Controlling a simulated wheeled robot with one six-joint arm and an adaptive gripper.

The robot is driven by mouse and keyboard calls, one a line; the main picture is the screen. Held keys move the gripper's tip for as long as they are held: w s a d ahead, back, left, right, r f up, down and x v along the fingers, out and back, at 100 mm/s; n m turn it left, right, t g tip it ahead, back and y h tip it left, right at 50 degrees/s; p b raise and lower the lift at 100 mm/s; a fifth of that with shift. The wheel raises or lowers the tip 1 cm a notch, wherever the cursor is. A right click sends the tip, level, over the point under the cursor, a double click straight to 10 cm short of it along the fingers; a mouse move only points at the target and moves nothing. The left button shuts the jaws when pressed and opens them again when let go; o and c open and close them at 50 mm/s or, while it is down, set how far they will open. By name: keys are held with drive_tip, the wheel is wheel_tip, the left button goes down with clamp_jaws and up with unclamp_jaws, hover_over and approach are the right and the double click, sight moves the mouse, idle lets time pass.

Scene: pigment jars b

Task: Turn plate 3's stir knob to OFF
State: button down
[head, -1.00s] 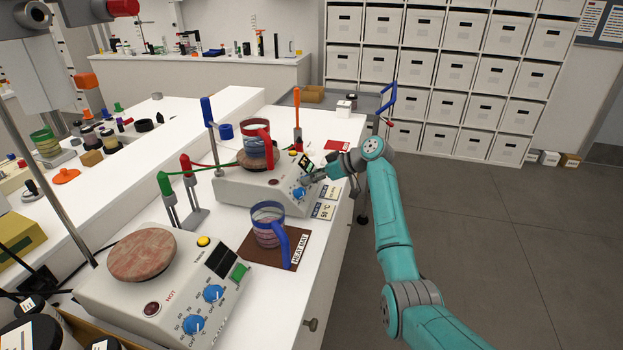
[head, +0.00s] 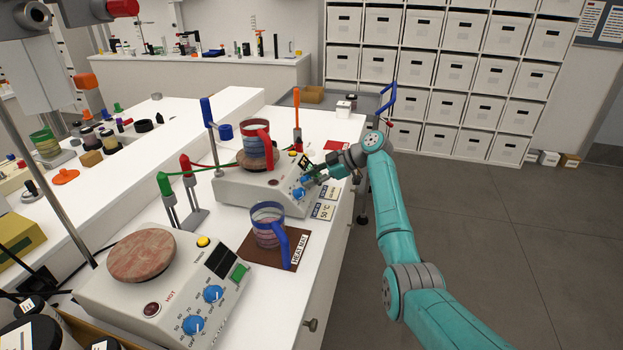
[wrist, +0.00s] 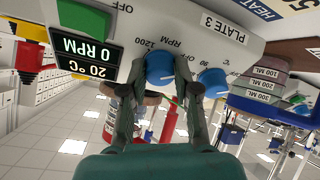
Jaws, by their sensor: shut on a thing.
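Plate 3 (head: 262,190) is the far white hotplate in the head view; its name label (wrist: 222,27) appears upside down in the wrist view. My gripper (wrist: 161,76) has its two fingers on either side of the blue stir knob (wrist: 159,65), beside the RPM marking, and is shut on it. In the head view my gripper (head: 313,180) is at the front panel and partly hides the stir knob. The other blue knob (wrist: 212,80) sits beside it, also visible in the head view (head: 299,193). The display (wrist: 87,54) reads 0 RPM and 20 °C. The knob's pointer cannot be made out.
A red-handled beaker (head: 257,149) stands on plate 3's top. A blue-handled beaker (head: 268,233) stands on the brown heat mat (head: 262,254). A nearer hotplate (head: 160,290) has two blue knobs. Clamp stands rise behind plate 3. The floor at right is clear.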

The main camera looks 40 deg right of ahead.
idle(0.4)
drive_tip(key=c, duration=0.8)
unclamp_jaws()
drive_tip(key=shift+c, duration=0.2)
drive_tip(key=v, duration=1.2)
drive_tip(key=shift+d, duration=0.1)
